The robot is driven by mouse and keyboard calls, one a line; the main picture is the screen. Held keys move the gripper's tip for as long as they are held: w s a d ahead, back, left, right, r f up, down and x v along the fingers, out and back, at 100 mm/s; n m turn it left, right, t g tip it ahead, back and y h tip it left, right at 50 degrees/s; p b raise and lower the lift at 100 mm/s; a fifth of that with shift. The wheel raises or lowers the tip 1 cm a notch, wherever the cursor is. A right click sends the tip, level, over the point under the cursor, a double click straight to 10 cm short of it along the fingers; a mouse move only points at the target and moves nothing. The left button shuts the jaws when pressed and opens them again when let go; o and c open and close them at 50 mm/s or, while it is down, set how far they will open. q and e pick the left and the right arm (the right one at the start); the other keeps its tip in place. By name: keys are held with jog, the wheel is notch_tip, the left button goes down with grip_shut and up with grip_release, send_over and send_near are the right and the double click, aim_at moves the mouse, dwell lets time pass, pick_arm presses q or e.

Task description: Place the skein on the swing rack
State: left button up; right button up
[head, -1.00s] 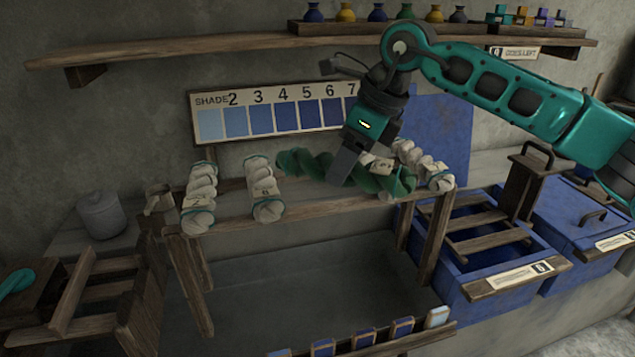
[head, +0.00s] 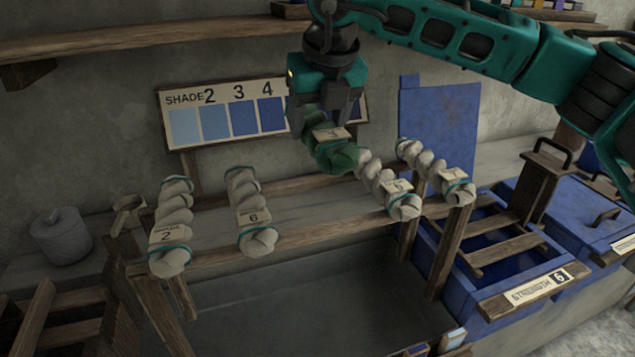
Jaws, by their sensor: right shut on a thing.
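My right gripper (head: 325,112) is shut on a green twisted skein (head: 338,156) with a paper tag. It holds the skein end-on toward me, at the back of a wooden rack (head: 320,239). My left gripper is not in view.
A shade board (head: 230,115) stands behind the rack, partly covered by my gripper. A blue vat (head: 485,310) with wooden slats and an upright blue lid (head: 438,125) are at the right. A grey lidded pot (head: 61,237) is at the left. A wall shelf (head: 140,39) runs above.

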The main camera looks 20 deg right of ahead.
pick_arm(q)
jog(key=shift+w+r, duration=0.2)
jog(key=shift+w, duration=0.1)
pick_arm(e)
notch_tip(320, 180, down, 11)
jog(key=shift+f, duration=0.1)
jog(key=shift+f, duration=0.15)
jog(key=o, duration=1)
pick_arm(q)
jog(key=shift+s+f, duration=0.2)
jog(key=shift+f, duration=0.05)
pick_arm(e)
jog(key=shift+o, duration=0.8)
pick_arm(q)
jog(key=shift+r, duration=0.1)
